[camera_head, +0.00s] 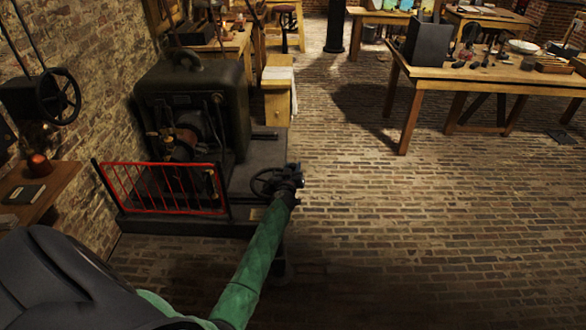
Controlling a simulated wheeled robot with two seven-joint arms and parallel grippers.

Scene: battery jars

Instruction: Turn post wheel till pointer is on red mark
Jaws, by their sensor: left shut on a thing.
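The post wheel (262,183) is a dark spoked handwheel at the front right corner of the machine's base. My left arm in a green sleeve reaches up to it from the bottom. My left gripper (290,178) is at the wheel's right side and shut on its rim. The gripper covers the right part of the wheel, and its fingers are too small and dark to make out. I cannot make out the pointer or the red mark. My right gripper is not in view.
A big dark machine (190,95) stands behind the wheel, with a red railing (160,187) in front. Another handwheel (60,97) hangs on the brick wall at left, above a wooden shelf (45,195). A workbench (480,75) stands at the upper right.

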